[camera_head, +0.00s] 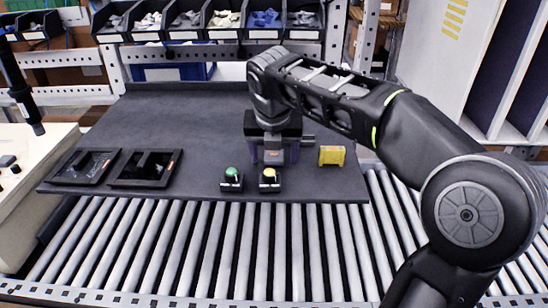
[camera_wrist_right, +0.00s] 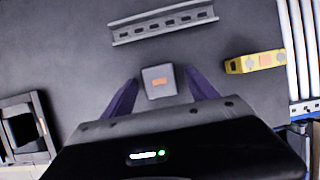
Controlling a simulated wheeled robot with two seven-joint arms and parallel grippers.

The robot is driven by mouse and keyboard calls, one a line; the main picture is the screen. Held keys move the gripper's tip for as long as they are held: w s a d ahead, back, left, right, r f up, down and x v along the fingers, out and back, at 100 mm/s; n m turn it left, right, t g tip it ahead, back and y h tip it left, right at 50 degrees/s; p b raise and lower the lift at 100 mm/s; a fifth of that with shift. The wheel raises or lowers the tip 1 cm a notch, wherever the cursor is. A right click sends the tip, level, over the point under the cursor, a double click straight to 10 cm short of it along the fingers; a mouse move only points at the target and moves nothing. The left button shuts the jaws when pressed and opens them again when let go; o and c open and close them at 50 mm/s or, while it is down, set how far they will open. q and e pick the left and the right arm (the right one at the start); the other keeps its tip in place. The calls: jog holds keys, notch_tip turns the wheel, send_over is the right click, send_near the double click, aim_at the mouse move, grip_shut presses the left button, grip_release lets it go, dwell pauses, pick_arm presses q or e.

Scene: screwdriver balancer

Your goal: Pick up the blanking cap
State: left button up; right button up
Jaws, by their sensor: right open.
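The likely blanking cap is a small grey square piece (camera_wrist_right: 158,74) with an orange label, lying on the dark mat in the right wrist view. My right gripper (camera_head: 274,156) is low over the right part of the mat. In the wrist view its two purple fingers (camera_wrist_right: 163,88) are apart, one to each side of the grey piece, with visible gaps. I cannot tell whether the fingertips are level with it. In the head view the gripper and arm largely hide this spot. My left gripper is not in view.
A slotted metal rail (camera_wrist_right: 163,25) lies beyond the grey piece. A yellow block (camera_head: 331,155) is to the right. Green-knobbed (camera_head: 231,178) and yellow-knobbed (camera_head: 269,179) switches stand at the mat's front edge. Black trays (camera_head: 146,168) lie left. The mat's middle (camera_head: 180,125) is clear.

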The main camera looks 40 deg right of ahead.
jog(key=shift+c, duration=0.2)
grip_shut()
dwell(0.7)
